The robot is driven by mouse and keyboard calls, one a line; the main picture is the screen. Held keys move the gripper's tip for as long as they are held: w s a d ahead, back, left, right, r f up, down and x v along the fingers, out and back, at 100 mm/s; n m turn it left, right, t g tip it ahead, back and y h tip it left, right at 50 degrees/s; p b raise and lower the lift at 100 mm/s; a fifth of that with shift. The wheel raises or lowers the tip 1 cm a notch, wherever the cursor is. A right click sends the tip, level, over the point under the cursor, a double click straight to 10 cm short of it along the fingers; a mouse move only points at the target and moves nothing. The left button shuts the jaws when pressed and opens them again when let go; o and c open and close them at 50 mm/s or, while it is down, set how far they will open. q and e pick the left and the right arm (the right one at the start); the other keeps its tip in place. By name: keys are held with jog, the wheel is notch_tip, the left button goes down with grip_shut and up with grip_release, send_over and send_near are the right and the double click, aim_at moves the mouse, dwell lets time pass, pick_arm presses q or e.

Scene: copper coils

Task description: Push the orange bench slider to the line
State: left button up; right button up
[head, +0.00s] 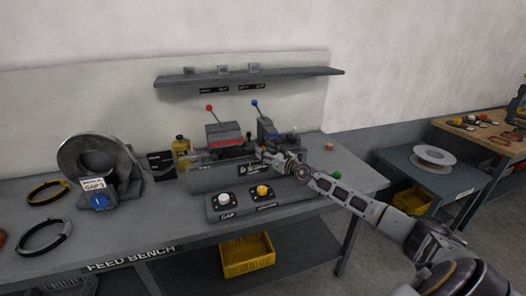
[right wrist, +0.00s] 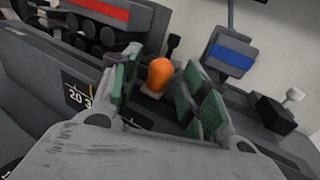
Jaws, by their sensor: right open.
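The orange bench slider knob (right wrist: 160,74) shows in the right wrist view, on a small pale base. My right gripper (right wrist: 160,95) is open, with its green pads on either side of the knob; I cannot tell whether they touch it. In the head view my right gripper (head: 272,158) is at the front of the grey bench machine (head: 222,178), and it hides the knob. A dark scale plate (right wrist: 80,95) with white numbers and a thin yellow mark lies left of the knob. My left gripper is out of view.
A red-marked block (head: 222,133) and a blue-marked block (right wrist: 232,55) stand behind the slider. A button box (head: 240,200) sits in front of the machine. A coil (head: 97,165) stands on the left of the bench (head: 160,215). A shelf (head: 250,76) hangs above.

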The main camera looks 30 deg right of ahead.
jog(key=shift+w+a, duration=0.2)
jog(key=shift+w, duration=0.7)
grip_shut()
